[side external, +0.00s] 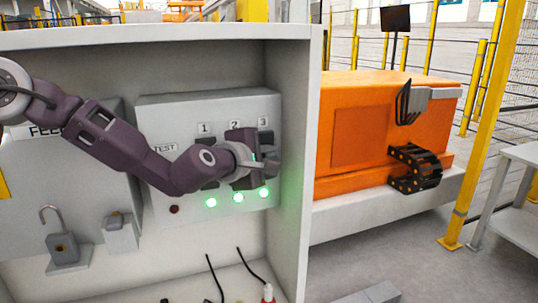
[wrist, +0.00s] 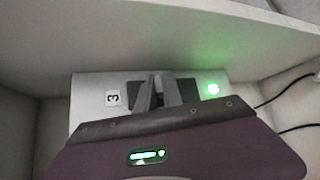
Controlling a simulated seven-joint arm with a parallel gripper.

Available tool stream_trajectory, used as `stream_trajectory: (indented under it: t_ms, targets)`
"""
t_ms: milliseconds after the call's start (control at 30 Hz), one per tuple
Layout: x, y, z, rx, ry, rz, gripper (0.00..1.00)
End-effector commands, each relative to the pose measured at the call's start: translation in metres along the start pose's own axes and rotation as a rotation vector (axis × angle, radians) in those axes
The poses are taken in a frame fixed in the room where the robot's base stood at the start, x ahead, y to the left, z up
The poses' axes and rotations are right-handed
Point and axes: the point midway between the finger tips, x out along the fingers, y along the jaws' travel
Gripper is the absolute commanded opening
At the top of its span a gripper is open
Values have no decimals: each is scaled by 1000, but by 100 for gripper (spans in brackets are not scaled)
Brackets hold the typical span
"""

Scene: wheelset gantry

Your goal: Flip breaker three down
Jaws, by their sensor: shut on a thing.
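The grey breaker panel (side external: 152,120) has breakers labelled 1, 2 and 3. Breaker three (side external: 266,134) is the dark one at the right, under label 3; it also shows in the wrist view (wrist: 186,91) beside its label. My gripper (side external: 272,166) reaches in from the left, in front of breaker three. In the wrist view its fingers (wrist: 157,88) are close together over the middle of that breaker, shut on its handle, which they mostly hide. A green light (side external: 263,193) is lit below breaker three. My wrist partly covers breakers one and two.
Green lights are also lit below breaker one (side external: 211,202) and breaker two (side external: 238,197). A dark red button or lamp (side external: 174,209) is at the panel's lower left. The cabinet's right wall (side external: 291,150) stands close to my gripper.

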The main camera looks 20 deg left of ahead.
Motion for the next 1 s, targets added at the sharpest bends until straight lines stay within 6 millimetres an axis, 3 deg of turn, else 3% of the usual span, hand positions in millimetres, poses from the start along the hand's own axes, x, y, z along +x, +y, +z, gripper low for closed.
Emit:
stream_trajectory:
  t_ms: [267, 1000]
  targets:
    - [0, -7, 1, 84, -2, 78, 0]
    - [7, -30, -6, 499, -4, 496, 0]
